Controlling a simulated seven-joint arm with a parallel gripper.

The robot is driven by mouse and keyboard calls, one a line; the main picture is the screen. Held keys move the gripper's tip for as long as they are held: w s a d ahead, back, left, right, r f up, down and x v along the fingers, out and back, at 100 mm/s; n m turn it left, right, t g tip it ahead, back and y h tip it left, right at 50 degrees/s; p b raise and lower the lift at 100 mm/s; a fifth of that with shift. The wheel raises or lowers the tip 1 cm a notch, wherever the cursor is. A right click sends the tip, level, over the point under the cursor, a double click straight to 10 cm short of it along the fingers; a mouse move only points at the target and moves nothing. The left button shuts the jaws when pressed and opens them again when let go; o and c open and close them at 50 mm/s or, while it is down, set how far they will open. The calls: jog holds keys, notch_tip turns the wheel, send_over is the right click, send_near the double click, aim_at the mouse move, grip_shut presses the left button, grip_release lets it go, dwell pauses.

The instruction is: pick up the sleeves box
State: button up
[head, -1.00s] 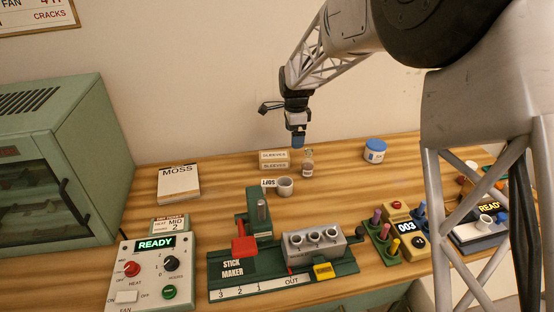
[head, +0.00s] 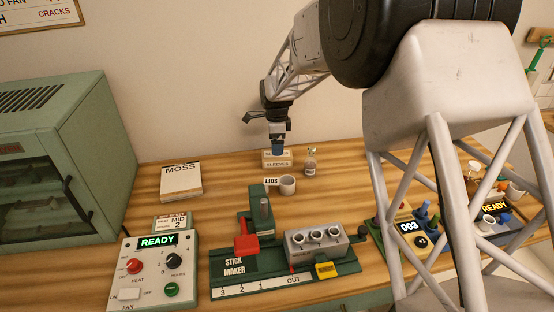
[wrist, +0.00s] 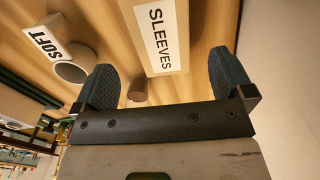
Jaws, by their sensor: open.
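The sleeves box (head: 278,164) is a small tan box with a white label, near the back of the table by the wall. My gripper (head: 278,150) is above it in the head view and partly covers its upper part. In the wrist view, the box's SLEEVES label (wrist: 162,36) faces the camera beyond the fingers. My gripper (wrist: 162,85) is open there, its two dark fingers spread wide with nothing held between them. The box appears apart from the fingers; the exact gap is hard to tell.
A grey cup (head: 288,185) with a SOFT tag (head: 271,181) stands in front of the box. A small glass bottle (head: 311,162) stands close on its right. The MOSS pad (head: 181,182) lies left, with clear wood between. The stick maker (head: 236,266) is nearer the front.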

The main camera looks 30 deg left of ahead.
jog(key=shift+f, duration=0.55)
jog(key=shift+w+f, duration=0.1)
jog(key=shift+f, duration=2.5)
jog(key=c, duration=1.1)
jog(key=shift+r, duration=0.1)
jog(key=shift+r, duration=4.95)
